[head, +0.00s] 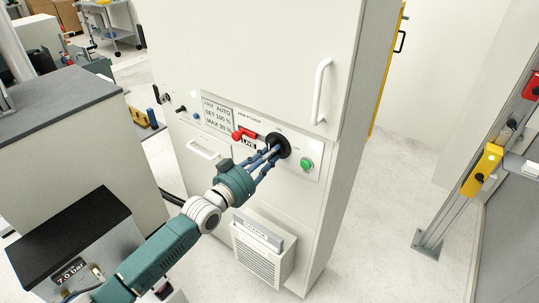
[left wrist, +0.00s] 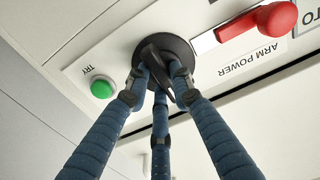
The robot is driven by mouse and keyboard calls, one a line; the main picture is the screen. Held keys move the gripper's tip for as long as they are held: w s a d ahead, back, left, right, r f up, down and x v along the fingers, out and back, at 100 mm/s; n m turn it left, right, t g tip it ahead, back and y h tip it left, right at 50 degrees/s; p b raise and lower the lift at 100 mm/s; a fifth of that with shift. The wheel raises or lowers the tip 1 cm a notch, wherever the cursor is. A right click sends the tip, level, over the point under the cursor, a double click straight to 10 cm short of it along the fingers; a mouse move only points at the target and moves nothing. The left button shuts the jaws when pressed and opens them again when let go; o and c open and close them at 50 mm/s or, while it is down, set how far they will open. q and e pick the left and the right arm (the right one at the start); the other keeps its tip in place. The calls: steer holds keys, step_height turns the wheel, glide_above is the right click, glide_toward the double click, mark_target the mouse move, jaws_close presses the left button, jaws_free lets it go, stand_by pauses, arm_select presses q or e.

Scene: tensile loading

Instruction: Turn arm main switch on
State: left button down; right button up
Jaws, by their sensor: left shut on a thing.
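The arm main switch is a round black rotary switch (head: 285,143) on the white cabinet's front panel, under the words ARM POWER. In the left wrist view its black disc and raised handle (left wrist: 157,64) are close ahead. My left gripper (head: 273,152) has blue ribbed fingers with dark tips. In the left wrist view the fingertips (left wrist: 161,82) close around the switch handle, two on its sides and one below. The handle lies slanted in that view; the fingers partly cover it, and I cannot tell which mark it points at. My right gripper is not in view.
A green button (head: 307,164) sits right of the switch, and a red lever (head: 243,134) sits left of it. A white door handle (head: 321,91) projects above. A vented box (head: 262,248) juts out below. Free floor lies right of the cabinet.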

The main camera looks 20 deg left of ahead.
arm_select(q)
steer(key=shift+f, duration=0.1)
steer(key=c, duration=1.5)
jaws_free()
steer(key=v, duration=1.2)
